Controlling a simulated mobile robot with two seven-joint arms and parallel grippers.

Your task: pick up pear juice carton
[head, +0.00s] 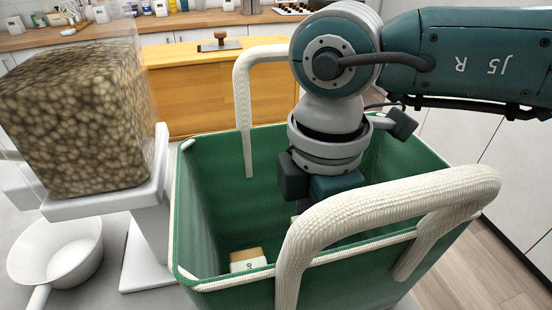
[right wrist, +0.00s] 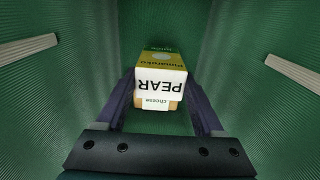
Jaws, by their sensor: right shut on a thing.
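The pear juice carton (right wrist: 160,80) shows in the right wrist view, with a white face reading PEAR and a yellow and green part beyond it. My right gripper (right wrist: 160,92) has one finger on each side of it and is shut on it. In the head view my right gripper (head: 318,188) reaches down into the green basket (head: 205,225); its fingertips and the carton are hidden there by the handle and basket wall. My left gripper is not in view.
A tan and white package labelled cheese (head: 248,261) lies in the basket, close to the carton in the right wrist view (right wrist: 156,103). Cream handles (head: 243,105) arch over the basket. A bean-filled clear container (head: 75,120) and a white pan (head: 55,250) stand at left.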

